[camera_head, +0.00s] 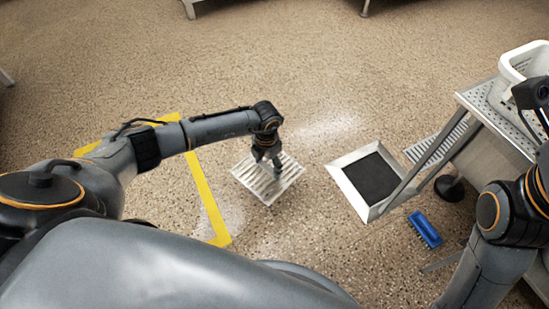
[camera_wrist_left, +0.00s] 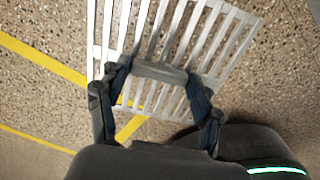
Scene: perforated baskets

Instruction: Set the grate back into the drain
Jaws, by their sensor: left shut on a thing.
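The grate (camera_head: 245,176) is a pale square of slats left of the drain. My left gripper (camera_head: 267,166) is above its middle, shut on a grey bar of the grate (camera_wrist_left: 231,42), with one finger at each end in the left wrist view (camera_wrist_left: 160,74). I cannot tell whether the grate touches the floor. The drain (camera_head: 347,190) is a pale square frame around a dark, uncovered opening, apart from the grate on its right. A dark part of my right arm shows at the right edge; I cannot make out its fingers.
A metal table (camera_head: 482,105) with a white perforated basket (camera_head: 517,66) stands right of the drain; one leg crosses near the drain's right corner. Yellow floor tape (camera_head: 207,196) runs left of the grate. Speckled floor is clear between grate and drain.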

